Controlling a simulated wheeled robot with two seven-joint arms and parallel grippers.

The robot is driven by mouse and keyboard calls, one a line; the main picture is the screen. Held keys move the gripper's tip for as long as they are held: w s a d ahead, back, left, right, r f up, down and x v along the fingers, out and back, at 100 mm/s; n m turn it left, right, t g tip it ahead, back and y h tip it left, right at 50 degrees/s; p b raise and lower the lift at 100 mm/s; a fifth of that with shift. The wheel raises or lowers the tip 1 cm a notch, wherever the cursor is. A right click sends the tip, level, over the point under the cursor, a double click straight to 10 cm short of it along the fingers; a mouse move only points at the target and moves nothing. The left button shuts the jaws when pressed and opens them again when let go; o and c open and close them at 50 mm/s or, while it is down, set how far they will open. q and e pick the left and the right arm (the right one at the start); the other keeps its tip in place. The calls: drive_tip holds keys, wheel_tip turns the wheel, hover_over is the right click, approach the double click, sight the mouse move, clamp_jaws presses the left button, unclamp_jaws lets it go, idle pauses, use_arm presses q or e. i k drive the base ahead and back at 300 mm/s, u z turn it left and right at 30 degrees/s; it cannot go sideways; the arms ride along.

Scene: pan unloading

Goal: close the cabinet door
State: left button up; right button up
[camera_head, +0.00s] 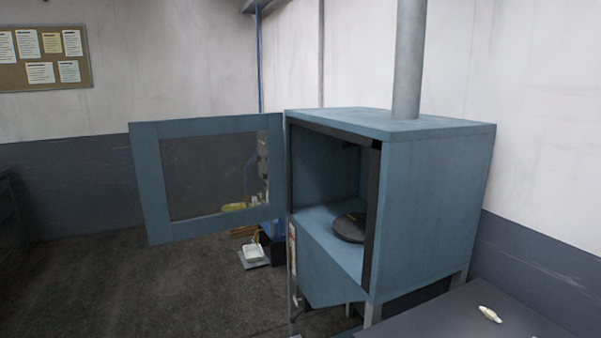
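The blue cabinet (435,205) stands right of the middle on legs, with its front opening facing left and toward me. Its door (150,185), a blue frame around a dark see-through pane (212,172), is hinged at the opening's left edge and swung wide open to the left. A dark round pan (349,228) lies on the cabinet floor, partly hidden by the right edge of the opening. Neither of my grippers shows in the head view.
A grey pipe (409,60) rises from the cabinet top. A dark table (450,322) at the lower right carries a small pale object (489,314). Behind the door are a white tray (253,254) and other items on the floor. The floor (120,290) at left front is clear.

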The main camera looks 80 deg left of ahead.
sight(145, 135)
drive_tip(key=k, duration=0.45)
drive_tip(key=u, duration=4.2)
drive_tip(key=i, duration=5.8)
drive_tip(key=z, duration=4.05)
